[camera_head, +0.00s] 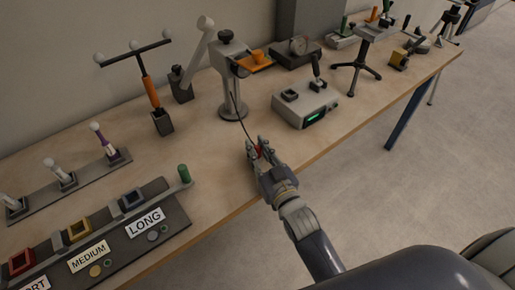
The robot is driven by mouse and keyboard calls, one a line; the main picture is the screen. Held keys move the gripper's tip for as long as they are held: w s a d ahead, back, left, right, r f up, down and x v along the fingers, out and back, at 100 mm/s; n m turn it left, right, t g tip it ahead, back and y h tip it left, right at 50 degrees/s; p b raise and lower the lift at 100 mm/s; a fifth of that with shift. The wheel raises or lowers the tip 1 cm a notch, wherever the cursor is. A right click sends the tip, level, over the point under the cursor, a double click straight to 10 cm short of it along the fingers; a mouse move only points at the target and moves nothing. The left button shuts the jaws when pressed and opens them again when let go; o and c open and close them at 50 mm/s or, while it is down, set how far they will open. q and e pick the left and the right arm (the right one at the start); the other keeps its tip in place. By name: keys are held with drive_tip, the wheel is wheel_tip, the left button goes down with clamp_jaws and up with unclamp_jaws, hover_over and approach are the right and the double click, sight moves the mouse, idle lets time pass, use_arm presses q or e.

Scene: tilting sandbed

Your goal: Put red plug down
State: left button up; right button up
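My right gripper (257,146) reaches in from the lower right, over the wooden bench close to its front edge. A small red plug (259,152) shows between its fingers, which appear closed on it. The fingers hide most of the plug, and I cannot tell whether it touches the bench top. A thin black cable (240,118) runs from the grey stand (232,75) down to the gripper. My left gripper is not in view.
A grey box with a green display (305,104) stands to the right of the gripper. At the lower left is a dark tray labelled MEDIUM and LONG (160,238), with a green peg. The bench top (215,155) around the gripper is clear.

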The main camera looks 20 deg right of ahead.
drive_tip(key=shift+o, duration=1.3)
drive_tip(key=shift+r, duration=0.15)
drive_tip(key=s+d, duration=0.1)
drive_tip(key=s, duration=1.1)
drive_tip(key=shift+d+b, duration=0.25)
drive_tip(key=shift+b, duration=0.2)
